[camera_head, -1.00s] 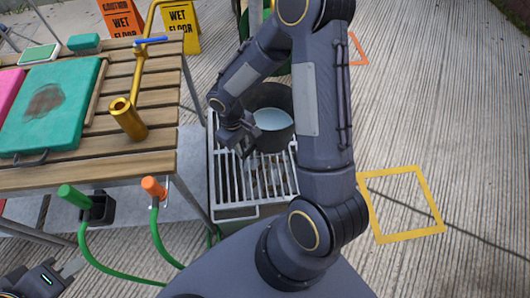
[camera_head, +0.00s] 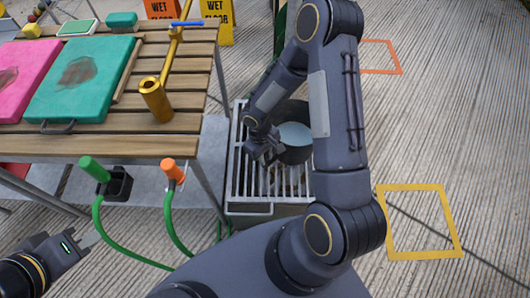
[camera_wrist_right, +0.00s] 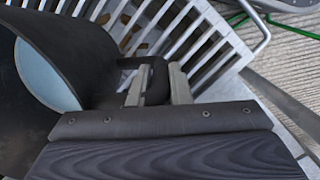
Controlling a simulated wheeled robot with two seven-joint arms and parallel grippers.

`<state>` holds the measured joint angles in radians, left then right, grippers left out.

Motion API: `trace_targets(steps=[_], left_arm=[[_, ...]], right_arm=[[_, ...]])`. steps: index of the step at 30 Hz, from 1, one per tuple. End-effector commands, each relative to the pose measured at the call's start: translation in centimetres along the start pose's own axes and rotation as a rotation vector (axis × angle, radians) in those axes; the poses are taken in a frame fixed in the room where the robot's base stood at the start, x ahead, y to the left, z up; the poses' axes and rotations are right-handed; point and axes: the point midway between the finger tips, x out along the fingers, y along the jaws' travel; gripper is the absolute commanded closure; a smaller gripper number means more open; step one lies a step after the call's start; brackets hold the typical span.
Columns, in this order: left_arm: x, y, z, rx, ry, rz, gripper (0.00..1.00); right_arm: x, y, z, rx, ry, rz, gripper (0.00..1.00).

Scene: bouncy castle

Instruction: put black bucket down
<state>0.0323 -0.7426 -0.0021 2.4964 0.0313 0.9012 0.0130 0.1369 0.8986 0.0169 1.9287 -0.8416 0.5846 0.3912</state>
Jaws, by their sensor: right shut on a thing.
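The black bucket (camera_head: 298,152) is on or just over the metal grate (camera_head: 262,185), with light blue water inside. It looks upright in the head view; I cannot tell whether its base touches the bars. My right gripper (camera_head: 268,158) is shut at the bucket's near left side. In the right wrist view the bucket (camera_wrist_right: 85,50) fills the left, and the right gripper's fingers (camera_wrist_right: 158,88) close on a dark part of it. My left gripper (camera_head: 88,240) is at the lower left, empty, its fingers partly seen, far from the bucket.
A wooden slatted table (camera_head: 110,145) stands at the left with a teal board (camera_head: 80,85), a pink board (camera_head: 22,70) and a brass tap (camera_head: 156,98). Green hoses (camera_head: 120,245) hang below. Yellow (camera_head: 420,255) and orange floor squares lie at the right on open floor.

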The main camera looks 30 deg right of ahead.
Motion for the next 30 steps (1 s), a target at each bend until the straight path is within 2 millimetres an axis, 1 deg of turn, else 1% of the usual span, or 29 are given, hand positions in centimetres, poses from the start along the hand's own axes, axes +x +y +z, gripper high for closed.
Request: trace_targets(steps=[3,8,9,13,20,23,26,29,30], left_arm=[[-0.1,0.0,0.0,0.000,0.000,0.000,1.00],[0.3,-0.1,0.2,0.000,0.000,0.000,1.00],[0.2,-0.1,0.1,0.000,0.000,0.000,1.00],[0.2,-0.1,0.1,0.000,0.000,0.000,1.00],[0.2,-0.1,0.1,0.000,0.000,0.000,1.00],[-0.1,0.1,-0.1,0.000,0.000,0.000,1.00],[-0.3,0.1,-0.1,0.000,0.000,0.000,1.00],[-0.6,0.3,-0.3,0.000,0.000,0.000,1.00],[-0.8,0.3,-0.4,0.000,0.000,0.000,1.00]], right_arm=[[-0.2,0.1,-0.1,0.001,0.002,0.002,1.00],[0.2,0.1,-0.1,0.001,0.001,0.002,1.00],[0.2,0.0,0.0,0.001,0.000,0.000,0.77],[0.2,0.0,0.0,0.000,0.000,0.000,0.60],[0.1,0.0,0.0,0.000,0.000,0.000,0.60],[-0.2,0.0,0.0,0.000,0.000,0.000,0.60],[-1.2,0.0,-0.1,0.001,0.003,0.001,0.60],[-3.1,0.0,-0.1,0.001,0.004,0.001,0.60],[-4.0,0.1,0.0,0.001,0.005,0.002,0.60]])
